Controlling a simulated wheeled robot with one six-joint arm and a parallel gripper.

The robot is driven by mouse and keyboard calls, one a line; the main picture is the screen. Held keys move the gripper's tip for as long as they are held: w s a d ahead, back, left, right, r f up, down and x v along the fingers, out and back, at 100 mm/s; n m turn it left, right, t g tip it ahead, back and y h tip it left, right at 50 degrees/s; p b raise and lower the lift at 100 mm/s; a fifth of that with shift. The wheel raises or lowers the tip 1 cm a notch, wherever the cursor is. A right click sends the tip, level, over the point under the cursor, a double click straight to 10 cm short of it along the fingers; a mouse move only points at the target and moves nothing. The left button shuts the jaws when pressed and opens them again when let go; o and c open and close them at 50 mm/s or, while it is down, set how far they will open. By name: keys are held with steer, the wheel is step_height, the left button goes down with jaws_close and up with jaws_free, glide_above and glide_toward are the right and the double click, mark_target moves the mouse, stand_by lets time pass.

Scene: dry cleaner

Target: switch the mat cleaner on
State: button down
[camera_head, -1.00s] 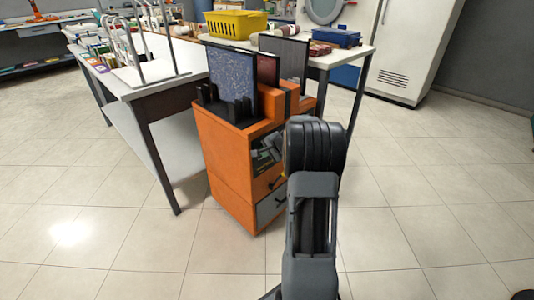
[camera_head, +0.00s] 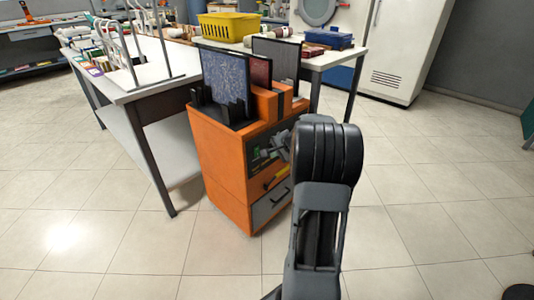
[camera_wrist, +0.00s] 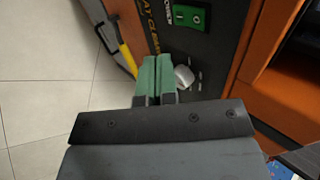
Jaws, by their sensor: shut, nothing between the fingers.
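The mat cleaner is an orange cabinet (camera_head: 220,175) with dark mats standing in slots on top. Its dark front panel also shows in the wrist view (camera_wrist: 212,50), with part of the lettering "CLEAN". A green rocker switch (camera_wrist: 190,17) is on that panel, near the top of the wrist view. A pale knob (camera_wrist: 184,78) sits just right of my fingers. My gripper (camera_wrist: 156,72) has green fingertips pressed together and empty, in front of the panel and short of the switch in the picture. Whether the tips touch the panel cannot be told. In the head view my arm partly covers the panel.
A yellow-and-grey handle (camera_wrist: 127,58) is left of my fingers. A grey drawer (camera_head: 268,207) is low on the cabinet. A white table (camera_head: 150,75) stands close behind and left, with a yellow basket (camera_head: 230,27) farther back.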

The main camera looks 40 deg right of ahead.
steer(key=p+v, duration=0.1)
steer(key=v, duration=0.5)
steer(key=shift+a+r+p, duration=0.25)
steer(key=shift+a+p, duration=0.05)
steer(key=shift+p, duration=0.05)
steer(key=shift+s, duration=0.15)
steer(key=s+f+m+t+y+p, duration=0.1)
steer(key=s+f+m+t+p, duration=0.2)
steer(key=m, duration=1.4)
step_height(320, 180, down, 6)
steer(key=t+p, duration=0.4)
steer(key=p, duration=0.1)
steer(key=shift+s+d+r+m+t+y, duration=0.2)
steer(key=shift+d+r+m+t+y, duration=0.1)
steer(key=shift+m+t+y, duration=0.1)
